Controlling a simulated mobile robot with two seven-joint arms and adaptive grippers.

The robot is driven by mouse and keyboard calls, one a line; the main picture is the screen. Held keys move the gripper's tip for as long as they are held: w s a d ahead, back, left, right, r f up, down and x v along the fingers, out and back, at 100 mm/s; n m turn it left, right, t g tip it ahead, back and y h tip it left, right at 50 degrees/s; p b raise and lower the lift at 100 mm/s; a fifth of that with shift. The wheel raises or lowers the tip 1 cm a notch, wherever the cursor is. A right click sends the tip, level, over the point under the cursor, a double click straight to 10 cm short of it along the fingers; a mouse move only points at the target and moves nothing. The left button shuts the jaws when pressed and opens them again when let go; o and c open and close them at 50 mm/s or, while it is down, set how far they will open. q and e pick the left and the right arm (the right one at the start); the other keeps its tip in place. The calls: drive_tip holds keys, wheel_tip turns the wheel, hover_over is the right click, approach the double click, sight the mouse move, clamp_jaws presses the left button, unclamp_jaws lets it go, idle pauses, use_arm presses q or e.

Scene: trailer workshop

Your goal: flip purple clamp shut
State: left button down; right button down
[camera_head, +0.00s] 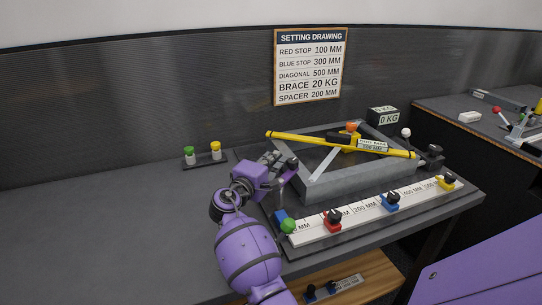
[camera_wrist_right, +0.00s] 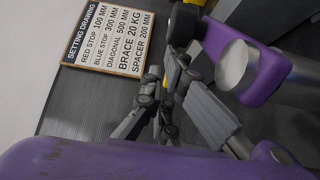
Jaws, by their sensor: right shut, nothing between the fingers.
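The purple clamp (camera_head: 288,176) stands at the near left corner of the grey frame, partly hidden by my right gripper. In the wrist view the clamp (camera_wrist_right: 262,72) is a purple arm with a black tip and a pale round end beside it. Its arm appears raised, but I cannot tell its exact angle. My right gripper (camera_head: 268,158) is shut and empty, just left of the clamp; the wrist view shows its fingers (camera_wrist_right: 165,98) together, apart from the purple arm. Whether any part of it touches the clamp is unclear. My left gripper is not in view.
The grey frame (camera_head: 340,190) holds a yellow bar (camera_head: 300,140). In front lies a white scale rail (camera_head: 360,211) with red (camera_head: 333,221), blue (camera_head: 391,202) and yellow (camera_head: 446,183) stops. A small holder (camera_head: 203,159) stands at the back left. The bench's left side is clear.

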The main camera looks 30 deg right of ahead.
sight(291, 158)
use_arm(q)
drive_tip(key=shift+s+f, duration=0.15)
